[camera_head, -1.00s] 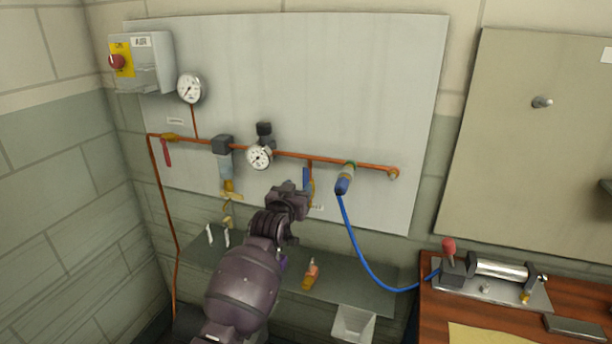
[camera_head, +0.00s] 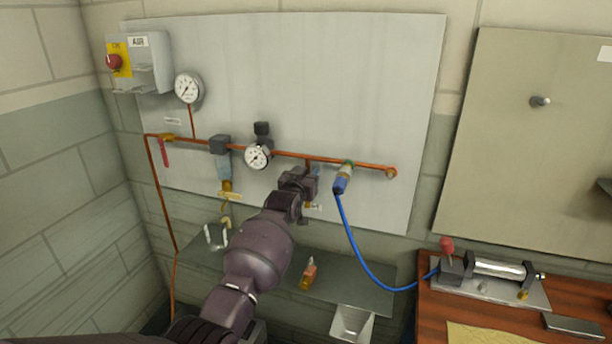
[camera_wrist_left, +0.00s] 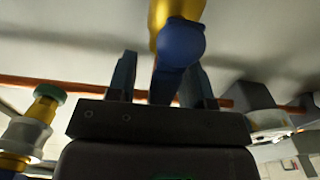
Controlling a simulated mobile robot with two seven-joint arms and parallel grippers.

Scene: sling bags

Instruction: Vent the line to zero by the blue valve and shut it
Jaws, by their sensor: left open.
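The blue valve lever (camera_wrist_left: 181,48), with brass behind it, shows between the fingers of my left gripper (camera_wrist_left: 160,80) in the left wrist view. The jaws are open, one finger on each side of it; whether either touches it I cannot tell. In the head view my left gripper (camera_head: 303,183) is at the drop under the copper line (camera_head: 325,160) and hides most of the valve. A round gauge (camera_head: 258,157) sits on the line and another gauge (camera_head: 187,88) stands above it at left; their readings are too small to tell. My right gripper is not in view.
A blue hose (camera_head: 353,238) hangs from a coupling (camera_head: 343,179) just right of my gripper. A regulator and filter bowl (camera_head: 224,168) are to the left. A red-handled valve (camera_head: 165,153) is farther left. A shelf (camera_head: 262,270) below holds a small bottle (camera_head: 309,274).

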